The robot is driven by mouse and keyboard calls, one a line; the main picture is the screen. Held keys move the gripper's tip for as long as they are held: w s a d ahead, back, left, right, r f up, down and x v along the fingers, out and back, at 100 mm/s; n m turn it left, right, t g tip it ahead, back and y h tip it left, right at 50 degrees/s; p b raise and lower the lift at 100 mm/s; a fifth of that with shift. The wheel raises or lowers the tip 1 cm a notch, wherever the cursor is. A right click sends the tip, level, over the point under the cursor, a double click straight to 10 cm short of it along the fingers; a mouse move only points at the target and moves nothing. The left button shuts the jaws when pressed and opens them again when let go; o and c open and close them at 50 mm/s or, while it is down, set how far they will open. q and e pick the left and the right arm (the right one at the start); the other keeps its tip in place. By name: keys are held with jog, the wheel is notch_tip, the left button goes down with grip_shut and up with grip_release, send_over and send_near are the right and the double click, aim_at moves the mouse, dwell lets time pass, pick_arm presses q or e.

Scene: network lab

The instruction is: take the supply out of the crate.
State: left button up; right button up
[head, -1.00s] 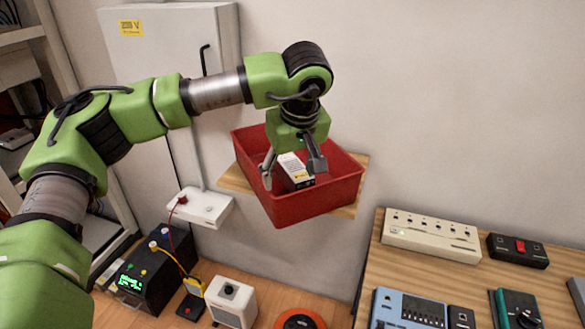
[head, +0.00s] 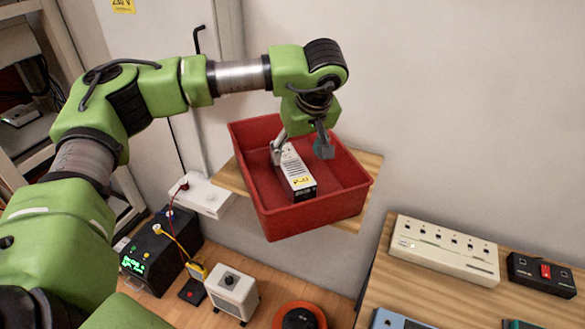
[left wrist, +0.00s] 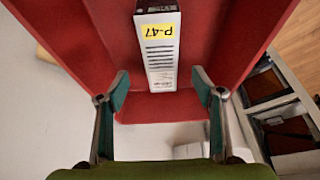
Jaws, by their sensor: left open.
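The supply (head: 297,172) is a white and grey box with slots and a yellow P-47 label. It lies inside the red crate (head: 317,219). In the left wrist view the supply (left wrist: 160,55) lies on the floor of the crate (left wrist: 100,35), its near end between the lines of my two fingers. My left gripper (head: 301,150) is open over the crate, with one finger to each side of the supply in the head view. In the left wrist view the fingers (left wrist: 161,94) stand apart with clear gaps beside the supply. My right gripper is not in view.
The crate rests on a wooden wall shelf (head: 369,163). A wooden bench (head: 390,294) with a long beige device (head: 445,247) and a black box (head: 541,272) stands at right. Below left are a black powered unit (head: 158,252) and a white box (head: 232,289).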

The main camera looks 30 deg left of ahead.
aim_at(292, 163)
pick_arm(q)
jog(key=x, duration=0.2)
jog(key=shift+w+a+f, duration=0.1)
jog(key=shift+w+f, duration=0.05)
jog(key=shift+f, duration=0.15)
jog(key=shift+w+f, duration=0.15)
jog(key=shift+f, duration=0.15)
jog(key=shift+a+f+p, duration=0.15)
jog(key=shift+f+p, duration=0.05)
jog(key=shift+p, duration=0.2)
jog(key=p+x, duration=0.1)
jog(key=x, duration=0.1)
jog(key=p+x, duration=0.1)
jog(key=x, duration=0.1)
jog(key=shift+a+f, duration=0.1)
jog(key=shift+a, duration=0.25)
jog(key=shift+w+f, duration=0.1)
jog(key=shift+f, duration=0.1)
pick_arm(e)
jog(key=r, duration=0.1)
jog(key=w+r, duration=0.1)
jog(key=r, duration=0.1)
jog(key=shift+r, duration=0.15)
pick_arm(q)
jog(key=c, duration=1.6)
jog(key=shift+w+r, duration=0.1)
jog(key=shift+w, duration=0.05)
grip_shut()
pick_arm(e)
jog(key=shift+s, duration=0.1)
